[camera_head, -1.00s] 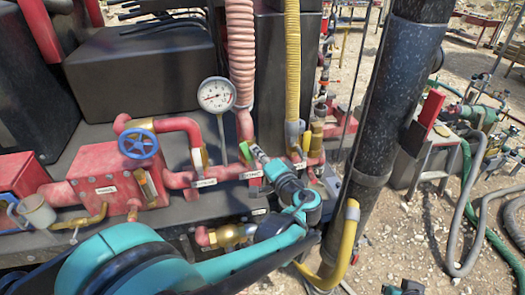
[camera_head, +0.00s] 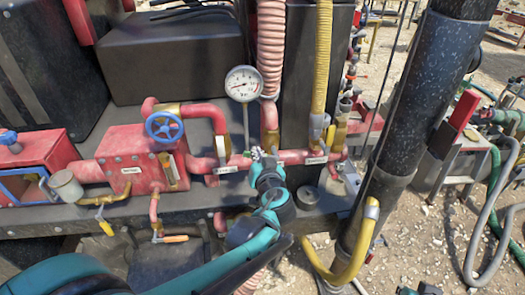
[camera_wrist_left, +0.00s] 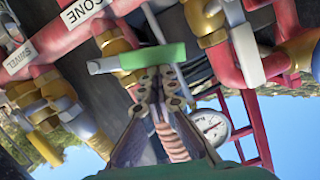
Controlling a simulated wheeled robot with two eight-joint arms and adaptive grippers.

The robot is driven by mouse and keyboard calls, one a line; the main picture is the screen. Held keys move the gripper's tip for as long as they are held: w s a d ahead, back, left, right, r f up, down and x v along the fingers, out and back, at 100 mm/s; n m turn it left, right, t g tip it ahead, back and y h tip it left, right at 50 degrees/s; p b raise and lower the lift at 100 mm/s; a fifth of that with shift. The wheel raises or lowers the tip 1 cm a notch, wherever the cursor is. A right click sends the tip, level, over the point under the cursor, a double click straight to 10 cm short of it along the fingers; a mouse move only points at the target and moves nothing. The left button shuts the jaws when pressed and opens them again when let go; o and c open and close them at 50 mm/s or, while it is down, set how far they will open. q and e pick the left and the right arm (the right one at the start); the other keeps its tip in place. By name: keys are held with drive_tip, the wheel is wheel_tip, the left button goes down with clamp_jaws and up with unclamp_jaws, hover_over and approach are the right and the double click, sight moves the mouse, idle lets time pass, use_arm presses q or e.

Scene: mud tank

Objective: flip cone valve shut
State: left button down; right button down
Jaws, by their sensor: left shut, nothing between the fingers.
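The cone valve's green handle (camera_wrist_left: 152,56) shows in the left wrist view, with a pale grey end pointing left. It lies slanted to the red pipe, beside brass fittings (camera_wrist_left: 117,42) and the "CONE" label (camera_wrist_left: 80,12). My left gripper (camera_wrist_left: 160,75) is shut with nothing between its fingers. Its tips are right at the handle's lower edge in that view; I cannot tell whether they touch. In the head view my left gripper (camera_head: 261,156) reaches up to the red pipe (camera_head: 290,157) and hides most of the valve.
A pressure gauge (camera_head: 243,83) stands just left of my gripper, with a pink corrugated hose (camera_head: 270,48) behind. A blue handwheel (camera_head: 164,127) is further left. A yellow hose (camera_head: 324,60) and a thick black column (camera_head: 425,90) stand right.

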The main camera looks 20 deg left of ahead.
use_arm(q)
drive_tip(key=shift+s+a+f+n+h+b, duration=0.2)
drive_tip(key=shift+a+f+n+b, duration=0.15)
drive_tip(key=shift+f, duration=0.2)
drive_tip(key=shift+s+a+f+n+h+b, duration=0.1)
drive_tip(key=shift+s+f+n+b, duration=0.1)
drive_tip(key=shift+f+n, duration=0.3)
use_arm(e)
drive_tip(key=shift+f, duration=0.65)
